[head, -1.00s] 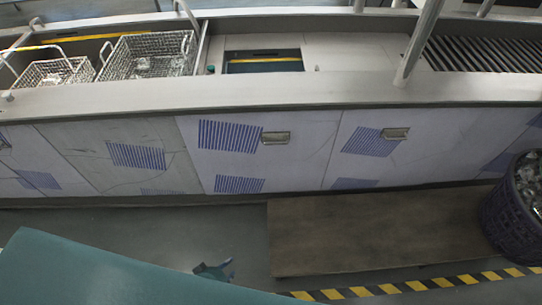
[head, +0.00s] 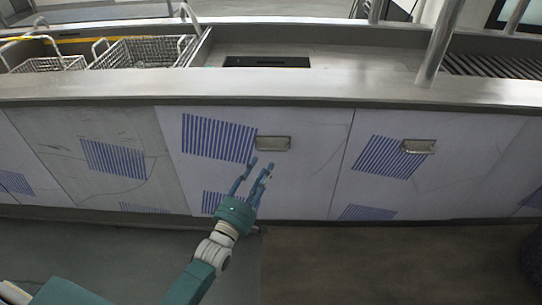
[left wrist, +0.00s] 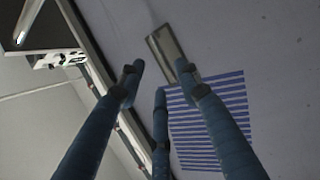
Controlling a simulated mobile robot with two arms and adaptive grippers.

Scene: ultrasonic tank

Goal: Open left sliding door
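The left sliding door (head: 305,185) is a pale panel with blue vent stripes and a small metal recessed handle (head: 273,143) near its top. It stands flush in the cabinet front. My left gripper (head: 261,165) is in front of this door, with its fingertips just below the handle. Its blue fingers are spread and hold nothing. In the left wrist view the handle (left wrist: 166,45) lies beyond the open fingers (left wrist: 160,72), beside the stripes; I see no clear contact. My right gripper is not in view.
A second striped door (head: 380,190) with its own handle (head: 418,147) is to the right. Above runs a metal counter edge (head: 330,88), with wire baskets (head: 140,52) in the tank behind it. A dark basket (head: 534,255) stands at the lower right.

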